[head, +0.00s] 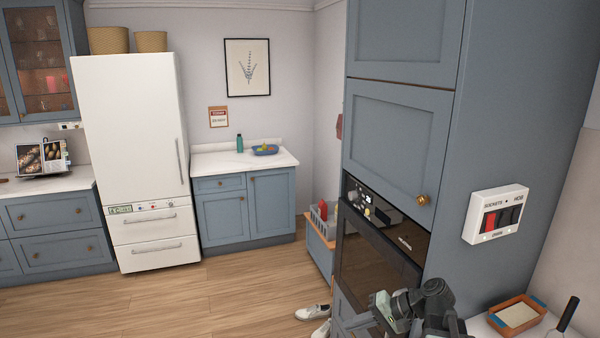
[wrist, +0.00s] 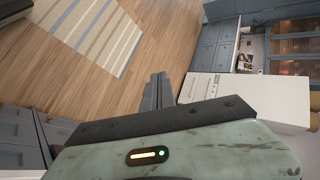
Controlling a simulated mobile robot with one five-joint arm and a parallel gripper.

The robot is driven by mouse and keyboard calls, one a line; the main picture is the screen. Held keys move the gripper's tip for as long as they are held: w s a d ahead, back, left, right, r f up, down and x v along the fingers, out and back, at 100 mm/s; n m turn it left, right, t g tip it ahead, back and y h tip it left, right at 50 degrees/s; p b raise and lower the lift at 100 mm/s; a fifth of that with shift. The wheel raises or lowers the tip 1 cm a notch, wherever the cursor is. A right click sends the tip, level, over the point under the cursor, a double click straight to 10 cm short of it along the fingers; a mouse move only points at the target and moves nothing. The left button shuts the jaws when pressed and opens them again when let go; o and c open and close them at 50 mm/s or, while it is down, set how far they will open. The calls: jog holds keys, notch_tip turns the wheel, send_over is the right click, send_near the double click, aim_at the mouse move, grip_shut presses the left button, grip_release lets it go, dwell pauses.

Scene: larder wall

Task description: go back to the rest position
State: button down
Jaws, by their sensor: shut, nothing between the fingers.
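My gripper shows in the wrist view (wrist: 158,82) with its two dark fingers together and nothing between them. Its pale green housing fills the bottom of that view. In the head view my arm is folded at the bottom right, in front of the tall blue oven cabinet (head: 402,140). The gripper's fingertips are hard to make out there. It appears close to the front of the oven (head: 375,255), but I cannot tell whether it touches.
A white switch box (head: 496,214) is on the cabinet side. White shoes (head: 312,312) lie on the floor near the oven. The wooden floor (head: 220,300) before the white fridge (head: 135,150) is clear. A striped rug (wrist: 90,40) shows in the wrist view.

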jog(key=s+a+f+n+g+h+b, duration=0.2)
jog(key=s+a+f+h, duration=0.1)
jog(key=a+f, duration=0.45)
jog(key=s+d+f+n+g+h, duration=0.1)
jog(key=s+d+f+h, duration=0.1)
jog(key=d+f+h, duration=0.3)
jog(key=d+h, duration=0.2)
jog(key=d, duration=0.1)
jog(key=shift+d+f, duration=0.2)
jog(key=shift+s, duration=0.1)
